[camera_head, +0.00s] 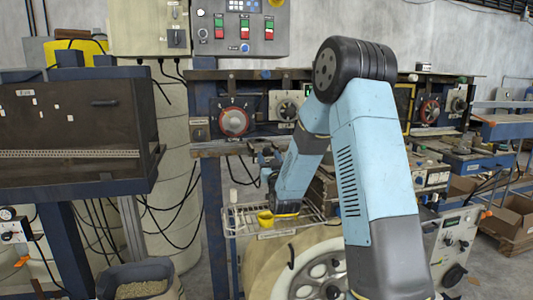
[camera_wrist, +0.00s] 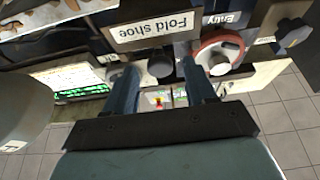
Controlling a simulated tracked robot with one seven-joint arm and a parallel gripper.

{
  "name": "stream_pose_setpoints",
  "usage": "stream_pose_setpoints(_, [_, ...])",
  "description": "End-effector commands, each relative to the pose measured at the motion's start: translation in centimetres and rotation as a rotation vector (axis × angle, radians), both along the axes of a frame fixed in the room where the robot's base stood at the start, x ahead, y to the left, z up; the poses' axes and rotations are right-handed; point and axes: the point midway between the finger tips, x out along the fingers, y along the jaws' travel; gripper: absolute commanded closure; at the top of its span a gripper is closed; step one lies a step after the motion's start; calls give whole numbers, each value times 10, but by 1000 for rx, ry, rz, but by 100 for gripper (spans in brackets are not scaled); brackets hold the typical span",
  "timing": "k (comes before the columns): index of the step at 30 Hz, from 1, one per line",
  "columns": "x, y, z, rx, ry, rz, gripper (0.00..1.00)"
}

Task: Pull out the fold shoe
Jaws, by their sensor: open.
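The plate lettered "Fold shoe" (camera_wrist: 152,27) is upside down at the top of the wrist view. A dark round knob (camera_wrist: 160,65) shows just below it in that picture. I take this knob to be the fold shoe's handle. My gripper (camera_wrist: 158,72) is open, with one finger on each side of the knob in the picture. I cannot tell how deep the fingers reach or whether they touch it. In the head view my arm hides the knob, and I cannot make out the fingers there.
A red-ringed dial (camera_wrist: 218,52) with an "Entry" label (camera_wrist: 225,19) is close to the right finger in the wrist view. In the head view a wire basket (camera_head: 238,222) with a yellow item (camera_head: 265,219) sits low, above a large roll (camera_head: 270,268).

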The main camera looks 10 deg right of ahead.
Motion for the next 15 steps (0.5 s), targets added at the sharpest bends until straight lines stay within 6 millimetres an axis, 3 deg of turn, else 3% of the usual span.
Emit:
stream_pose_setpoints(6, [24, -1, 10, -1, -1, -1, 45])
stream_pose_setpoints(15, [32, -1, 14, -1, 0, -1, 45])
